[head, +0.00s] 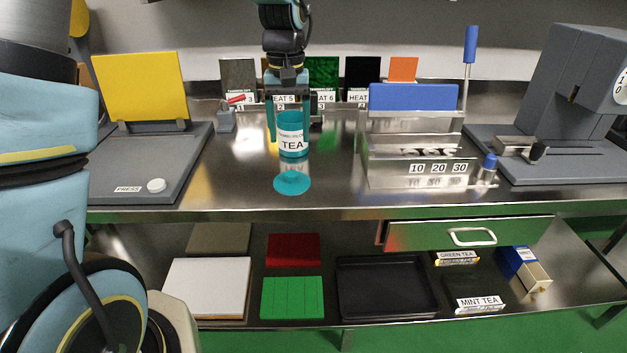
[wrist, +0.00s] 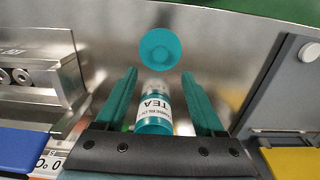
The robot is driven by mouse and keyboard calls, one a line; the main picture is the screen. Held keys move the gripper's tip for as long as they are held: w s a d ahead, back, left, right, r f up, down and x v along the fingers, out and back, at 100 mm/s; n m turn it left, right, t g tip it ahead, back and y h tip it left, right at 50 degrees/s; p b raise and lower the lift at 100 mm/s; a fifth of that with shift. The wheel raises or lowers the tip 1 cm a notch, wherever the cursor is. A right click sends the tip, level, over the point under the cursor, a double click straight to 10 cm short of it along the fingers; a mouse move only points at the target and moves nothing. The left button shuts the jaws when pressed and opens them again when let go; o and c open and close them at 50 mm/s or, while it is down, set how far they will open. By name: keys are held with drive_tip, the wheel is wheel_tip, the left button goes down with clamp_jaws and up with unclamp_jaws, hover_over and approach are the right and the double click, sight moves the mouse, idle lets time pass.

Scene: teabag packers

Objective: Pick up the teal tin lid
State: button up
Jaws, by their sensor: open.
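The teal tin lid (head: 292,181) lies on the steel counter, in front of the teal tin (head: 292,145) with its white TEA label, apart from it. In the wrist view the lid (wrist: 160,49) is a round teal disc with a small raised centre, just beyond the fingertips. The tin (wrist: 153,125) stands lower in that view, between the two fingers in the picture. I cannot tell whether the fingers touch the tin.
A press with a yellow plate (head: 142,88) stands at left. A blue-topped machine (head: 413,97) marked 10, 20, 30 and a grey machine (head: 570,95) stand at right. Several coloured packs stand behind the gripper. The counter around the lid is clear, and its front edge is near.

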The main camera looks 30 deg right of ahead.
drive_tip(key=p, duration=0.1)
hover_over(292, 173)
wheel_tip(292, 173, down, 5)
drive_tip(key=shift+s+f, duration=0.1)
drive_tip(key=shift+s, duration=0.05)
drive_tip(key=shift+f+p, duration=1.15)
drive_tip(key=shift+f, duration=1.55)
clamp_jaws()
